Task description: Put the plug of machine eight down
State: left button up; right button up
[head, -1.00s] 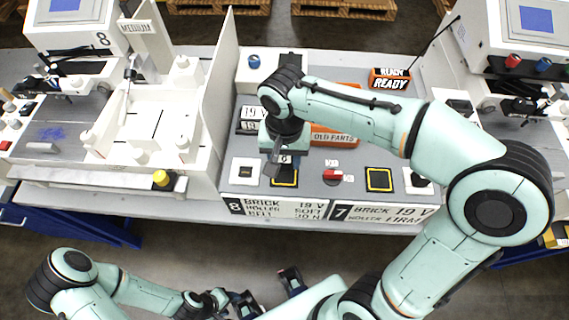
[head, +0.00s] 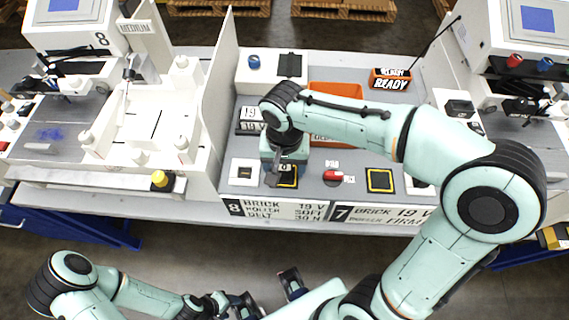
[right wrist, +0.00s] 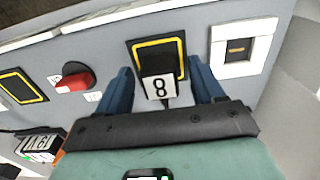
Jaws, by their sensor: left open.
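The plug of machine eight is a small block with a white label reading 8 (right wrist: 160,87). It is between the blue fingers of my right gripper (right wrist: 162,82), with a gap on each side, at the yellow-framed black square (right wrist: 152,52). In the head view the plug's label (head: 287,169) shows over the same square, partly hidden by my right gripper (head: 281,178). I cannot tell exactly how the plug touches the square. My left gripper (head: 268,294) is open and empty at the bottom, away from the bench.
A white-framed socket (head: 244,172) is left of the square. A red switch (head: 333,175) and a second yellow-framed square (head: 379,180) are on the right. An orange tray (head: 336,90) is behind the arm. A tall white panel (head: 217,85) stands on the left.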

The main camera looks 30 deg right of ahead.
aim_at(284, 166)
jog(key=shift+r, duration=0.3)
pick_arm(q)
jog(key=r+p, duration=0.1)
jog(key=w+r+p, duration=0.1)
jog(key=shift+w+r, duration=0.1)
jog(key=shift+r, duration=0.2)
pick_arm(e)
notch_tip(284, 166, up, 12)
jog(key=shift+f, duration=0.2)
